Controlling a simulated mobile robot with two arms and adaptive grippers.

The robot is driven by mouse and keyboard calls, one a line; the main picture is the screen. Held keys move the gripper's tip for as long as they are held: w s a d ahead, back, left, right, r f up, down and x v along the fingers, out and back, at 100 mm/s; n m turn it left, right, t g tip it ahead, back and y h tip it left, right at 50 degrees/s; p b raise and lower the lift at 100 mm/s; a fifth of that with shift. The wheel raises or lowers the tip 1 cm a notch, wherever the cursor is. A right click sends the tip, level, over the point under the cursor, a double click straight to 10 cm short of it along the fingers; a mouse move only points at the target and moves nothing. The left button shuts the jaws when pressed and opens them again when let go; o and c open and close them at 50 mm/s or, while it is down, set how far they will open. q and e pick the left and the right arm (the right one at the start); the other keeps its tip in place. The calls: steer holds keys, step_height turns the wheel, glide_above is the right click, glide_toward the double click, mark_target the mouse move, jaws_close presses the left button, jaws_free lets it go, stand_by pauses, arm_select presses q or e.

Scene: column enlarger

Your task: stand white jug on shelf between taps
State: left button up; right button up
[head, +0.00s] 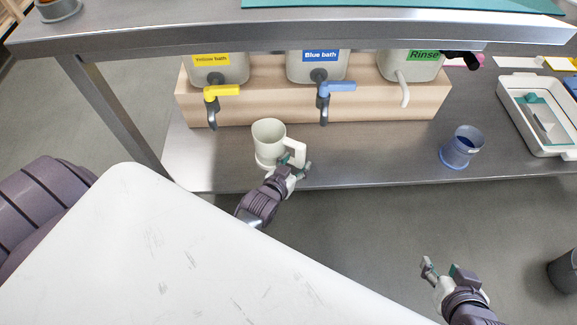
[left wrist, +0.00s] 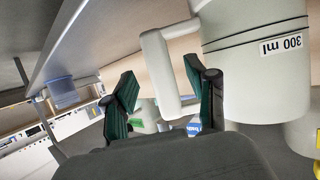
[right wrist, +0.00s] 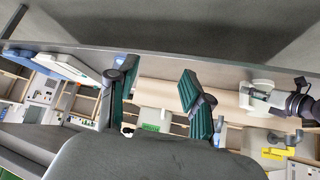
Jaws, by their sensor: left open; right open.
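The white jug (head: 268,138) stands upright on the metal lower shelf (head: 360,160), in front of the wooden block and between the yellow tap (head: 220,93) and the blue tap (head: 333,90). Its handle points right. My left gripper (head: 297,168) is open beside the handle. In the left wrist view the handle (left wrist: 160,72) shows between the spread fingers (left wrist: 162,97), and the jug (left wrist: 250,60) bears a "300 ml" label. Whether a finger touches the handle cannot be told. My right gripper (head: 441,272) is open and empty, in front of the shelf above the floor; its spread fingers show in the right wrist view (right wrist: 158,98).
A blue cup (head: 462,147) stands on the shelf to the right, near a white tray (head: 540,113). A wooden block (head: 268,105) carries the bath containers and the Rinse container (head: 412,66). The upper shelf edge (head: 280,32) overhangs. A white tabletop (head: 170,250) lies in front.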

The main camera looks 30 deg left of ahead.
arm_select(q)
steer(key=shift+s+r+p, duration=0.25)
steer(key=shift+s+p, duration=0.15)
steer(key=shift+s, duration=0.05)
steer(key=shift+s+r+p, duration=0.15)
steer(key=shift+s+p, duration=0.2)
steer(key=shift+s, duration=0.05)
steer(key=shift+p+v, duration=1.05)
steer(key=shift+v, duration=0.25)
arm_select(e)
steer(key=s+d+g+h, duration=0.1)
steer(key=s+d+g, duration=0.1)
steer(key=s+g, duration=0.2)
steer(key=shift+s+d+f, duration=0.25)
steer(key=shift+s, duration=1.65)
arm_select(q)
steer(key=v, duration=1.2)
